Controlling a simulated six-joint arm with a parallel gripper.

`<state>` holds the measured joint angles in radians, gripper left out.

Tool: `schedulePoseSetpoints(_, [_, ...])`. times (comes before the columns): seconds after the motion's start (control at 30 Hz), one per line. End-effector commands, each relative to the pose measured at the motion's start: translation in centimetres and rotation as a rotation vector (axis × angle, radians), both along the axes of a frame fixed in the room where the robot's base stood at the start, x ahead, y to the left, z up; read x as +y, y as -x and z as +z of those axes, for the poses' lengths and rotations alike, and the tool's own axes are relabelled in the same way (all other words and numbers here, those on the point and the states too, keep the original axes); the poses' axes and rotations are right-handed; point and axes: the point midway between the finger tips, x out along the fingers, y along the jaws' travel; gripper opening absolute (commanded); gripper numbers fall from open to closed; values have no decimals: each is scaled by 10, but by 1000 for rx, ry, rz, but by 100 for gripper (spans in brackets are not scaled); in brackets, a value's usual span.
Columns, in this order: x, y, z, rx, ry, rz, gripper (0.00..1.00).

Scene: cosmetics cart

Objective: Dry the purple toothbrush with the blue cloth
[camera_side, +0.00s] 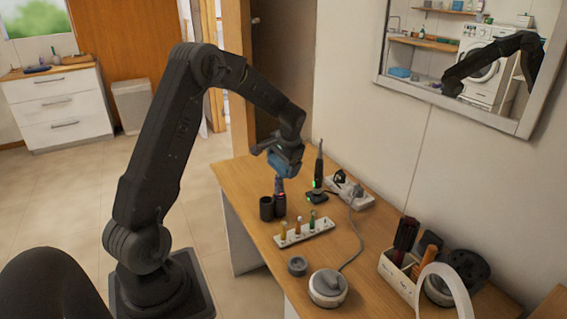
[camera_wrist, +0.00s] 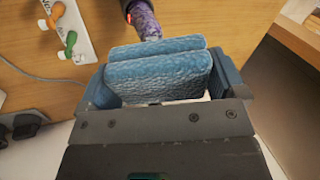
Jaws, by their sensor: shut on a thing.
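My gripper (camera_side: 283,152) is shut on the blue cloth (camera_side: 286,164), which looks like a thick folded pad. In the wrist view the cloth (camera_wrist: 158,72) fills the space between the two fingers of my gripper (camera_wrist: 162,84). The purple toothbrush (camera_side: 280,186) stands upright just below the cloth, its lower end in or at a dark cup (camera_side: 280,207). The wrist view shows a speckled purple part of the toothbrush (camera_wrist: 146,20) at the cloth's far edge. The cloth hides the rest of it, and whether they touch is unclear.
A second dark cup (camera_side: 266,208) stands beside the first. A white rack (camera_side: 305,234) with several small coloured pieces is in front. A black toothbrush (camera_side: 318,170) stands upright behind, near a power strip (camera_side: 350,191). A grey jar (camera_side: 297,265) and round device (camera_side: 328,288) are nearer.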

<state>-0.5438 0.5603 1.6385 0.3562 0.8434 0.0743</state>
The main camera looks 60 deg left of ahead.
Motion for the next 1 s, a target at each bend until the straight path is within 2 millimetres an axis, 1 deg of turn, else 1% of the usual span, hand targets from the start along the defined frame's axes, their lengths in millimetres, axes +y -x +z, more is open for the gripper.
schedulePoseSetpoints(0.03, [0, 4, -2, 5, 2, 0, 71])
schedulePoseSetpoints(0.3, [-1, 16, -1, 7, 4, 1, 71])
schedulePoseSetpoints(0.37, [-1, 17, -1, 7, 4, 0, 71])
schedulePoseSetpoints(0.87, [-1, -7, -1, 5, 3, -1, 71])
schedulePoseSetpoints(1.0, [-1, -4, 0, 5, 2, 0, 71])
